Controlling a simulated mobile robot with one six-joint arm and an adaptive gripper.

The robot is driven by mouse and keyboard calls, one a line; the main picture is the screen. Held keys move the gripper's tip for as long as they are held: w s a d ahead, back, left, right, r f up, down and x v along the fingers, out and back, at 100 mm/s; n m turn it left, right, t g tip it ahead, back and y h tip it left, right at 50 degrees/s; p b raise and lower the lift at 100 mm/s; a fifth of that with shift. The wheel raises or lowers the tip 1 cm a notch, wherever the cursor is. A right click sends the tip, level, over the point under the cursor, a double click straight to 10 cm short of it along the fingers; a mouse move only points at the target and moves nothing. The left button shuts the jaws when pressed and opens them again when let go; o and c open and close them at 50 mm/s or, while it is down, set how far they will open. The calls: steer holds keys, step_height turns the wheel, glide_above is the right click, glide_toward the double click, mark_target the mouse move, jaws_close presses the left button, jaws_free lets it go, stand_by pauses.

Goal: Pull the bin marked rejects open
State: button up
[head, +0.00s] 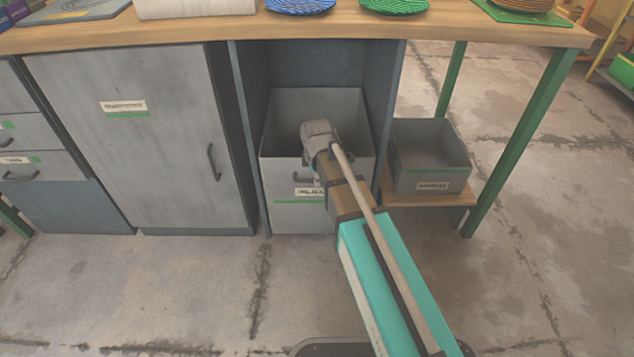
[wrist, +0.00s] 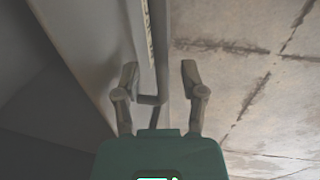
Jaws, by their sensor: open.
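The grey bin (head: 285,180) sits in the bay under the bench, its open top showing an empty-looking inside. Its front has a white label (head: 306,191), partly covered by my arm and not fully legible, and a green stripe. The bin's lower front edge looks about level with the neighbouring cabinet's base. My gripper (wrist: 159,72) is at the bin's front, pointing down, with its fingers apart. In the wrist view the bin's dark handle (wrist: 150,100) lies between the two fingers, nearer the left one. I cannot tell whether they touch it. My wrist hides most of the handle in the head view.
A grey cabinet door (head: 150,160) with a handle and drawers (head: 30,135) stand to the left. An open grey box (head: 432,180) sits on a low shelf at right, near a green table leg (head: 510,145). The concrete floor in front is clear.

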steer(key=shift+w+f+b, duration=0.1)
steer(key=shift+f+b, duration=0.25)
steer(key=shift+f, duration=0.2)
jaws_close()
